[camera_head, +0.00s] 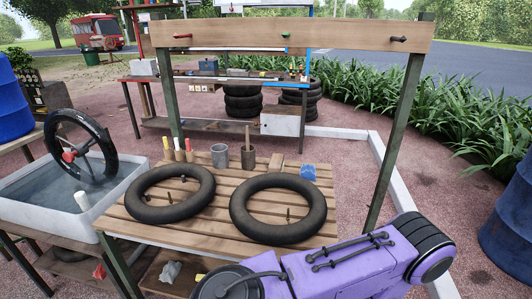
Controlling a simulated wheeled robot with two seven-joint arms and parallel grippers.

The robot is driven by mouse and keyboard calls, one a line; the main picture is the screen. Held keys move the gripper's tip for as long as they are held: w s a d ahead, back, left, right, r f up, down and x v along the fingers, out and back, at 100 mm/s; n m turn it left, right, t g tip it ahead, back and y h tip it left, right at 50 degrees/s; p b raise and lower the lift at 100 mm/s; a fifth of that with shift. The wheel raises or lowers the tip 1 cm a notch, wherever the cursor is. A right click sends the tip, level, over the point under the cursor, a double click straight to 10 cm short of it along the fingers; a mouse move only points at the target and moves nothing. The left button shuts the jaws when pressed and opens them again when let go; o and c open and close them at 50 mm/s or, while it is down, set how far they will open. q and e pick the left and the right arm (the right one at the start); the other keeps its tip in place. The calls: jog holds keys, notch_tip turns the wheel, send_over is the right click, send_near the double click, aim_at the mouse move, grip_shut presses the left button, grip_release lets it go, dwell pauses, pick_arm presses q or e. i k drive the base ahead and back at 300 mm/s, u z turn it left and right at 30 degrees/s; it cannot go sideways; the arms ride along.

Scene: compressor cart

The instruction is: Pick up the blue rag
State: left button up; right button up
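A small crumpled blue rag (308,172) lies on the slatted wooden workbench (190,236), near its back right corner. It is just behind the right black inner tube and to the right of a small wooden block. Nothing is touching it from above. My purple arm crosses the lower right of the view, in front of the bench. Neither my left nor my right gripper shows in this view.
Two black inner tubes (170,194) (278,208) lie on the bench. Behind them stand a grey cup (219,155), a brown pot (249,159) and several coloured-handled tools. Bench posts (393,140) carry a crossbar (290,36) above. A water tub (50,190) stands left.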

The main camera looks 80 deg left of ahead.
aim_at(308, 172)
jog(key=u, duration=2.45)
